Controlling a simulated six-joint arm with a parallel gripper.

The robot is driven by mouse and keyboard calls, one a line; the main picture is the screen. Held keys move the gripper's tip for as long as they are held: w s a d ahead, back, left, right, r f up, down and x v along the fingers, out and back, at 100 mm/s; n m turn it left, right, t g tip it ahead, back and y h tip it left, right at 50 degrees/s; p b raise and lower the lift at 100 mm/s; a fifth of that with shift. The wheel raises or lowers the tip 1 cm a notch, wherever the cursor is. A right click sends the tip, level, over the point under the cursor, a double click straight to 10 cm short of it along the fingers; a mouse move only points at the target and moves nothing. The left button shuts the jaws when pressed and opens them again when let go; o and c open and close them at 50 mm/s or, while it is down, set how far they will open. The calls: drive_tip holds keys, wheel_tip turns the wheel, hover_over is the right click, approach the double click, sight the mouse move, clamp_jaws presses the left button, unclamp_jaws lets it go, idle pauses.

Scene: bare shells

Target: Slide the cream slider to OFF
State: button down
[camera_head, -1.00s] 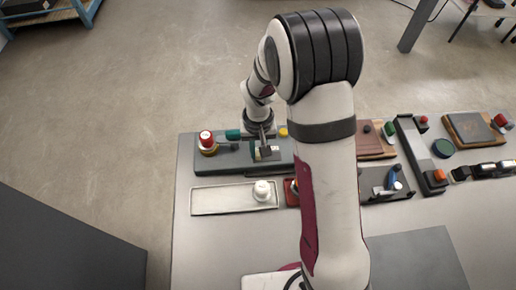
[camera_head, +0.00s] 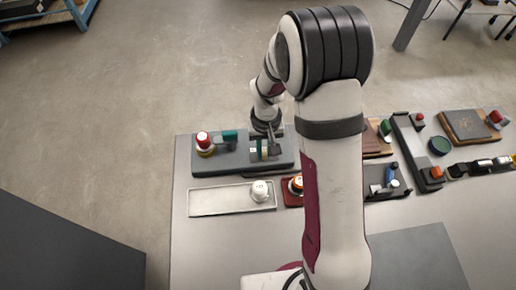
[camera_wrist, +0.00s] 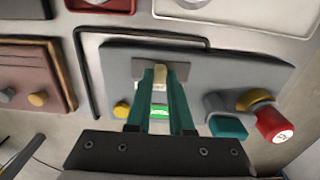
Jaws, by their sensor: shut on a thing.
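The grey control panel (camera_head: 225,164) lies at the far left of the table. My gripper (camera_head: 262,156) points down onto its right half. In the wrist view, the teal fingers (camera_wrist: 161,88) straddle a narrow pale piece (camera_wrist: 160,98), which I take to be the cream slider, and are shut on it. The fingers hide most of it.
A red-topped knob (camera_head: 203,139) and a teal block (camera_head: 229,136) stand on the panel left of my gripper. A yellow button (camera_wrist: 122,110) is on the other side. A pale tray (camera_head: 215,201) with a white knob (camera_head: 260,191) lies in front. Several other devices fill the right.

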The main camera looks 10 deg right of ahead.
sight(264, 153)
drive_tip(key=c, duration=0.8)
unclamp_jaws()
wheel_tip(264, 153, up, 16)
drive_tip(key=s+r+m+y, duration=0.1)
drive_tip(key=s+m, duration=0.4)
drive_tip(key=s, duration=1.9)
drive_tip(key=shift+r+m+y, duration=0.3)
drive_tip(key=shift+r+y, duration=0.1)
